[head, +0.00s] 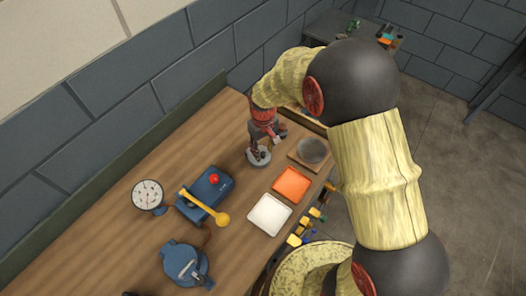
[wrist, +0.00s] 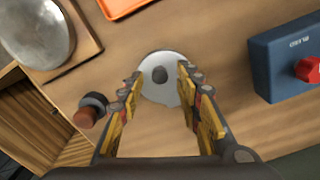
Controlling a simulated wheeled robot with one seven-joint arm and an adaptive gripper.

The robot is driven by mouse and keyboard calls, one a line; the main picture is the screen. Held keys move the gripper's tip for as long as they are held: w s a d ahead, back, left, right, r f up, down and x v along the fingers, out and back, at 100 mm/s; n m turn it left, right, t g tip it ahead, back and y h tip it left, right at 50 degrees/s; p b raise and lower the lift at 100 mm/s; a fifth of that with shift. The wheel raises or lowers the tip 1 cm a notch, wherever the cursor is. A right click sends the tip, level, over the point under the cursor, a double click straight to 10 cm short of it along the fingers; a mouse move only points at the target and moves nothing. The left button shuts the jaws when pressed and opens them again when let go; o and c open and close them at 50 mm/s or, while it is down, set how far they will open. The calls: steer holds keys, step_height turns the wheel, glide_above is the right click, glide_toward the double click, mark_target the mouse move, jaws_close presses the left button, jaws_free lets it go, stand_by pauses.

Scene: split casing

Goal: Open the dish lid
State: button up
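The dish lid looks like a small pale grey disc with a dark round knob in its middle; it lies on the wooden bench in the wrist view (wrist: 157,95) and in the head view (head: 257,161). My gripper (wrist: 160,76) is open, its two yellow-and-dark fingers apart on either side of the knob in the picture. In the head view my gripper (head: 268,138) points down just above the disc. I see no contact, and the height left between fingertips and knob is hard to tell. Whether the lid sits fully on its dish cannot be made out.
A grey round plate on a wooden board (wrist: 88,48), a dark-and-brown knob (wrist: 90,110) and an orange tray (head: 291,184) are close by. A white tray (head: 269,214), a blue box (head: 211,187) with a yellow lever, and a gauge (head: 148,195) stand farther off.

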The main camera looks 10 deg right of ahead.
steer(key=shift+f, duration=0.45)
jaws_close()
stand_by(0.3)
stand_by(0.4)
